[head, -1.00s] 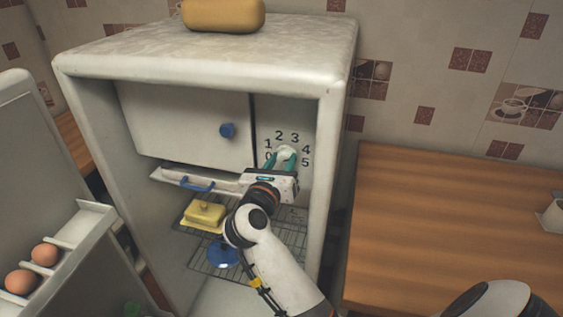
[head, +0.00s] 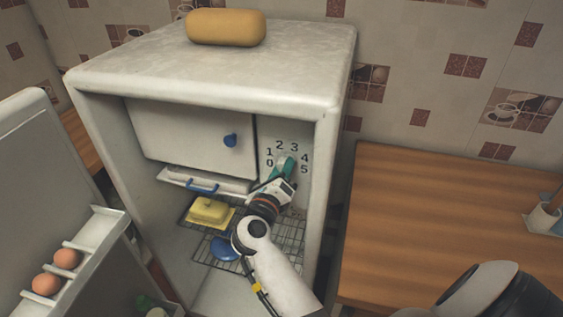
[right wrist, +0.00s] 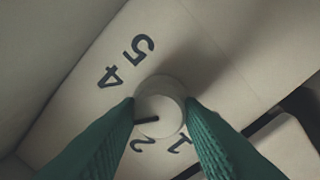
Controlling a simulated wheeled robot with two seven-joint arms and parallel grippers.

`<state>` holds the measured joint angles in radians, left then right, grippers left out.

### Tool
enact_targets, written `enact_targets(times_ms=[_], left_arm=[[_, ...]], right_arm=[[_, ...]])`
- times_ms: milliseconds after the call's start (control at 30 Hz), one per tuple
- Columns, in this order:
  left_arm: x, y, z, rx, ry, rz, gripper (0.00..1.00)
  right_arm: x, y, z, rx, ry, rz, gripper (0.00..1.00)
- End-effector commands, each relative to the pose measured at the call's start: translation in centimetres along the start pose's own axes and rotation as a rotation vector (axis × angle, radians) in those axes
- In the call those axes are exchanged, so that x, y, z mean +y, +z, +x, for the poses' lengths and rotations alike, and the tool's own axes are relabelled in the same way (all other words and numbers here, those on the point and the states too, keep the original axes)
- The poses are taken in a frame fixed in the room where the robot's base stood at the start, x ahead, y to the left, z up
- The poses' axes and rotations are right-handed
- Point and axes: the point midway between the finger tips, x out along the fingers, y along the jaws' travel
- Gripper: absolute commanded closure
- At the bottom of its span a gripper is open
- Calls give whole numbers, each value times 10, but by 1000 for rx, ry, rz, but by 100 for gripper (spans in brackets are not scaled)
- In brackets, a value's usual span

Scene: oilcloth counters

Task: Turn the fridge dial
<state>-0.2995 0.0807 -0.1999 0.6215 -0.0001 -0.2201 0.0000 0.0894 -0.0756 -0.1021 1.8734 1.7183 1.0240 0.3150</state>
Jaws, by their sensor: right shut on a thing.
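The fridge (head: 322,200) stands open. Its white round dial (right wrist: 160,100) is on the inner back panel at the right, ringed by the numbers 0 to 5. My right gripper (right wrist: 160,101) is shut on the dial, with one green finger on each side. In the right wrist view, the dial's dark pointer mark (right wrist: 146,119) points left and slightly down, between 4 and 2; the left finger hides the 3. In the head view my right gripper (head: 283,168) reaches inside the fridge and partly covers the dial. My left gripper is not in view.
A white compartment door with a blue knob (head: 230,140) is left of the dial. Below are a blue-handled tray (head: 202,188), a yellow butter dish (head: 210,211) and a blue round thing (head: 224,249). The fridge door with eggs (head: 66,258) hangs open left. The right counter (head: 430,220) is mostly clear.

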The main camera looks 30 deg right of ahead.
Motion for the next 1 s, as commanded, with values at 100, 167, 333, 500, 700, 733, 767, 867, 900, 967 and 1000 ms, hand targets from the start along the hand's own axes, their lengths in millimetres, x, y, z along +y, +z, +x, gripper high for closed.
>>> enact_targets(times_ms=[100, 167, 333, 500, 700, 733, 767, 867, 900, 967, 1000], left_arm=[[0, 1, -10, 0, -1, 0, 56], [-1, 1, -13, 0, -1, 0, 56], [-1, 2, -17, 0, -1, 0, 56], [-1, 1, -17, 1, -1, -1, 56], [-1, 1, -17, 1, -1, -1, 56], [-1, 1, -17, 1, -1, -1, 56], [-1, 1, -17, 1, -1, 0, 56], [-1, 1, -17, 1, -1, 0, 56], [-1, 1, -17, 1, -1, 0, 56], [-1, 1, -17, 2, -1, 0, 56], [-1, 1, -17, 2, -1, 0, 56]], right_arm=[[2, -1, 0, 1, 1, -59, 89], [2, -1, 0, 3, 1, -82, 89], [1, 0, 0, 6, 2, -123, 89], [0, 0, 0, 7, 3, -139, 89], [0, 0, 0, 7, 4, -139, 89], [0, 0, 0, 7, 4, -139, 89], [0, 0, 0, 7, 4, -138, 89], [0, 0, 0, 7, 4, -138, 60], [0, 0, 0, 7, 4, -138, 53], [0, 0, 0, 7, 3, -137, 44], [0, 0, 0, 7, 3, -137, 44]])
